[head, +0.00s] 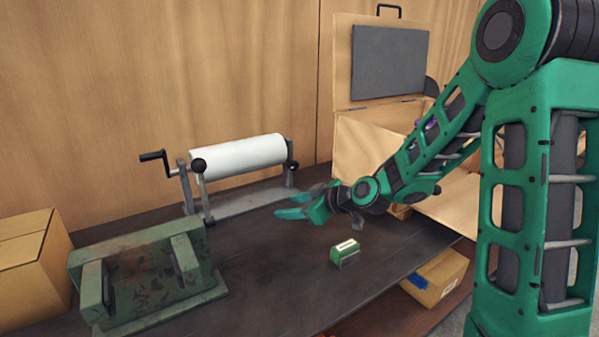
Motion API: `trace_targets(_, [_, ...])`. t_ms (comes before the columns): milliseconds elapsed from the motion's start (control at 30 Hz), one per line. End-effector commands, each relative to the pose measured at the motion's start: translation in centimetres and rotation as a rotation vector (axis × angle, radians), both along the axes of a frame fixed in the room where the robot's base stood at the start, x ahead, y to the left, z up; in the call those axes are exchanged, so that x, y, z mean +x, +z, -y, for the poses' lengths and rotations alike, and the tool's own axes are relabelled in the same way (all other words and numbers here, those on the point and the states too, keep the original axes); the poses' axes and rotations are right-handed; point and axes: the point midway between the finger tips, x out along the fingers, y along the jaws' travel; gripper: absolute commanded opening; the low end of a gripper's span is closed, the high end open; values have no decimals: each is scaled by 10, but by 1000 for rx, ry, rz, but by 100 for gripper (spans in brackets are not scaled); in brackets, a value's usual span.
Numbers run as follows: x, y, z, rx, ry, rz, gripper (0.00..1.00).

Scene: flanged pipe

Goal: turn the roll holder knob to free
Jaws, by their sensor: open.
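The roll holder (245,201) stands on the dark bench near the back wall and carries a white roll (238,156). A crank handle (153,156) sticks out at its left end. A black round knob (198,165) tops a grey lever at the near left side of the holder. A small dark knob or cap shows at the right end of the roll. I cannot read the knob's setting. My gripper (286,213) is open and empty, in front of the roll holder and right of the black knob, apart from it. Its fingers point left.
A green worn metal block (150,270) sits at the front left, beside a cardboard box (30,262). A small green object (345,252) lies on the bench (270,290) below my gripper. An open wooden box (365,145) stands at the back right. Another carton (436,277) sits lower right.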

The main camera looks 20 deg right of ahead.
Motion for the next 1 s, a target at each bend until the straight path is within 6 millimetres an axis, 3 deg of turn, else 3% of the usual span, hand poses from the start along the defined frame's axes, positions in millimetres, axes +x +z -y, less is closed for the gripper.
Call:
trace_targets(100, [35,1,12,65,-27,143,49])
trace_targets(233, [66,7,38,116,-104,290,49])
trace_targets(400, [92,10,77,146,-226,412,49])
trace_targets(533, [100,9,97,151,-286,455,49])
trace_targets(767, [116,10,98,151,-304,474,49])
trace_targets(1000, [154,11,85,151,-303,475,49])
